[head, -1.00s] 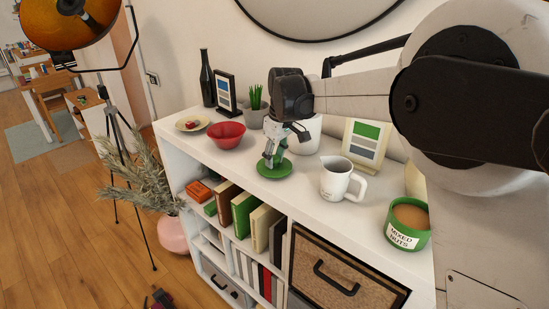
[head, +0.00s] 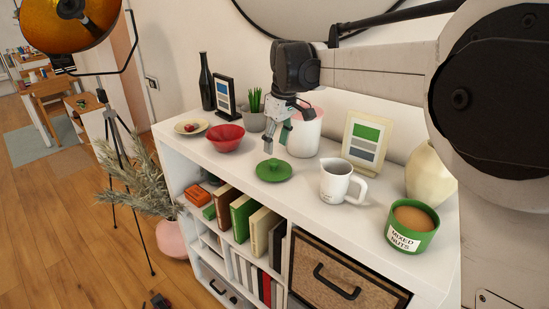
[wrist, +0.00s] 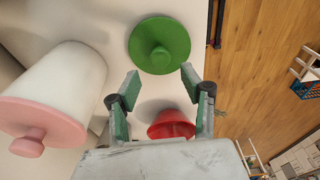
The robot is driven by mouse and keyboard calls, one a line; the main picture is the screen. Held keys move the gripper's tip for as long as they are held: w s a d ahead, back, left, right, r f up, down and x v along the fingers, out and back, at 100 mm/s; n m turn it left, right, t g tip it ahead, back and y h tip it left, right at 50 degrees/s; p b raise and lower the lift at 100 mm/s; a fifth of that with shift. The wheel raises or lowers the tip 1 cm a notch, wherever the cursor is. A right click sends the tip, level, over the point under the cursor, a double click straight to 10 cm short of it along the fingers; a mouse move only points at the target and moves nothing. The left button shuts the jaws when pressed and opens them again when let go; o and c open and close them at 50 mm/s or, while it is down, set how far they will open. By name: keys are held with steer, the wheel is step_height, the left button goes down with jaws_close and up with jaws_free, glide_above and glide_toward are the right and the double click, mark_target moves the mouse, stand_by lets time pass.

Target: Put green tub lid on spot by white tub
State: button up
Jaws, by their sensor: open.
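The green lid (head: 273,170) with a round knob lies flat on the white shelf top, in front of the white tub (head: 306,138). The white tub has a pink lid and also shows at the left of the wrist view (wrist: 68,80). My gripper (head: 277,145) is open and empty, raised above the shelf top and apart from the green lid. In the wrist view the green lid (wrist: 160,45) lies beyond the open fingertips. The green tub (head: 428,242), labelled Mixed Nuts, stands uncovered at the right front, with brown contents showing.
A white jug (head: 338,182) stands right of the green lid. A red bowl (head: 225,139) and a plate (head: 190,127) are to the left. A framed card (head: 364,144) and a cream vase (head: 428,177) stand behind. The shelf's front edge is close to the lid.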

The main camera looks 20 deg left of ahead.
steer(key=r, duration=0.5)
steer(key=shift+s+d+r+b, duration=0.15)
steer(key=shift+d+b, duration=0.15)
steer(key=shift+d, duration=0.05)
steer(key=s+d+r+m+t, duration=0.1)
steer(key=s+d+m+t, duration=0.15)
steer(key=s+d, duration=0.7)
steer(key=s+d+r+m+t, duration=0.1)
steer(key=s+d+m, duration=0.25)
steer(key=d, duration=1.25)
steer(key=s+d+f+m+t, duration=0.1)
steer(key=s+d+f+m, duration=0.2)
steer(key=s+d+f, duration=0.2)
steer(key=s+d+f+m+t+h, duration=0.1)
steer(key=s+d+f+m, duration=0.3)
steer(key=s+d, duration=0.5)
step_height(320, 180, down, 2)
steer(key=s+t, duration=0.1)
steer(key=s, duration=0.1)
steer(key=shift+s+f+h, duration=0.2)
steer(key=shift+s+h, duration=0.1)
steer(key=shift+s, duration=0.1)
